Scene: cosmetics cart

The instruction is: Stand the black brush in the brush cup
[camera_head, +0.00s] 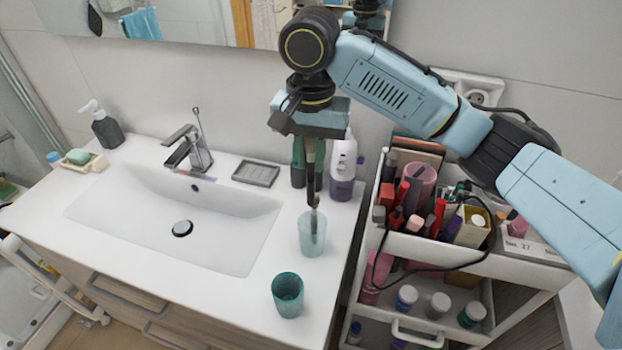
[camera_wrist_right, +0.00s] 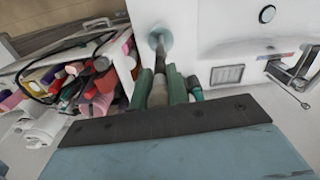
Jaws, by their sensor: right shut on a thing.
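My right gripper (camera_head: 311,150) hangs over the counter, shut on the black brush (camera_head: 312,182), which points down, close to upright. The brush cup (camera_head: 312,240) is a pale, see-through cup on the counter right of the basin, directly below the gripper. The brush's lower end reaches the cup's mouth and appears to be inside it; its exact depth is hard to tell. In the right wrist view, the brush (camera_wrist_right: 159,62) runs from the fingers to the cup (camera_wrist_right: 160,38). My left gripper is not in view.
A darker teal cup (camera_head: 287,296) stands in front of the brush cup. A green bottle (camera_head: 298,165) and a white and purple bottle (camera_head: 343,168) stand behind. A grey soap dish (camera_head: 256,172) lies near the basin (camera_head: 160,220). A filled cosmetics cart (camera_head: 445,262) stands right.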

